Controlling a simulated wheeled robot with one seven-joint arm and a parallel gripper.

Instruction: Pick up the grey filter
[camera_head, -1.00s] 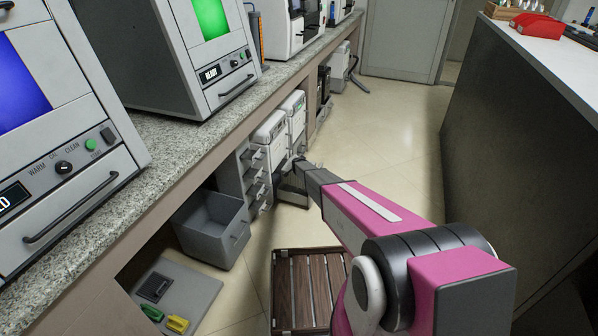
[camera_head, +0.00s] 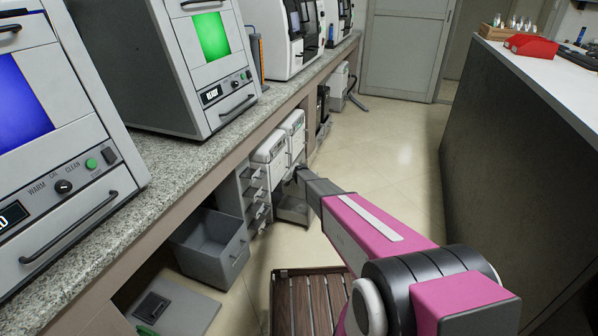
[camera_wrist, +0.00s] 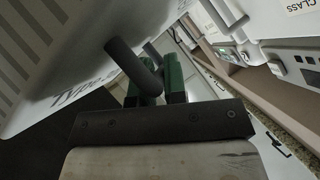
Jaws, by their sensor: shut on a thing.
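In the wrist view, the green fingers of my gripper (camera_wrist: 157,88) are closed at a dark round handle (camera_wrist: 132,66). The handle stands out from a pale grey slotted body (camera_wrist: 60,60) lettered "Type". This body may be the grey filter; I cannot tell for sure. In the head view, my gripper (camera_head: 299,174) reaches low under the counter beside the white units (camera_head: 269,150). What it holds is hidden there behind my wrist.
A grey open bin (camera_head: 213,258) sticks out under the counter (camera_head: 200,155), left of my arm. A wooden slatted platform (camera_head: 305,300) lies below my arm. A dark-sided bench (camera_head: 505,150) stands at right. Floor (camera_head: 390,150) beyond my gripper is clear.

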